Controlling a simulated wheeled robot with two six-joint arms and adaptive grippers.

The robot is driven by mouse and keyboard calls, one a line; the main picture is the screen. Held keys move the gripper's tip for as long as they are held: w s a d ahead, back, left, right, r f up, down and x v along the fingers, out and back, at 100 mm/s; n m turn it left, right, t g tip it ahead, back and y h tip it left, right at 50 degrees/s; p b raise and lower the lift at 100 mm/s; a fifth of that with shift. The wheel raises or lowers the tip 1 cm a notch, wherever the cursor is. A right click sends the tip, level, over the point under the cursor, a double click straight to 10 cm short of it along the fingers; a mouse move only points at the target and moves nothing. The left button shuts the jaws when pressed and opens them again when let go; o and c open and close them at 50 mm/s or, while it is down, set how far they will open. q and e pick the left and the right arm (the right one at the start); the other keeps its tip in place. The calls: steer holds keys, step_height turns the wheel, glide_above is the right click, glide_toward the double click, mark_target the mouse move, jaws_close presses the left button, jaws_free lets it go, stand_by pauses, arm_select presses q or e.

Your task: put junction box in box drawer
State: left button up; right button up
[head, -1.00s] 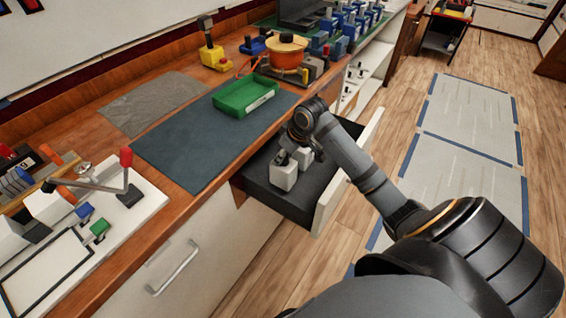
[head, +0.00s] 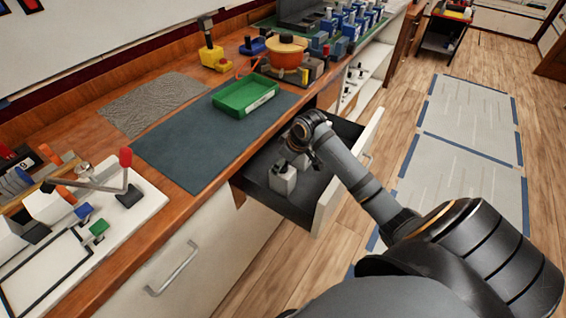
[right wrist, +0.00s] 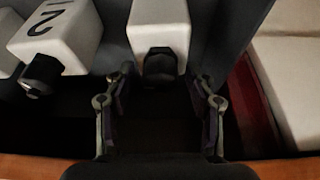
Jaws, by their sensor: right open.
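The drawer (head: 328,203) under the counter is pulled open, with a dark inside. A white block with a dark top fitting (head: 283,180) stands in it; a second pale block (head: 303,161) is partly hidden behind my right gripper (head: 299,147). In the right wrist view, my right gripper (right wrist: 160,112) is open, its two fingers apart. A white block with a black fitting (right wrist: 158,28) lies just beyond the gap between them. A white block marked 2 (right wrist: 58,36) is to its left. I cannot tell which block is the junction box. My left gripper is not in view.
On the counter, a green tray (head: 246,95) lies on a dark mat (head: 190,150). An orange pot (head: 287,52) and several blue devices (head: 345,24) stand farther back. A white panel with levers (head: 120,215) is at left. The floor right of the drawer is clear.

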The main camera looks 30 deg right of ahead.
steer(key=p+v, duration=0.2)
steer(key=v, duration=1)
steer(key=shift+r, duration=0.1)
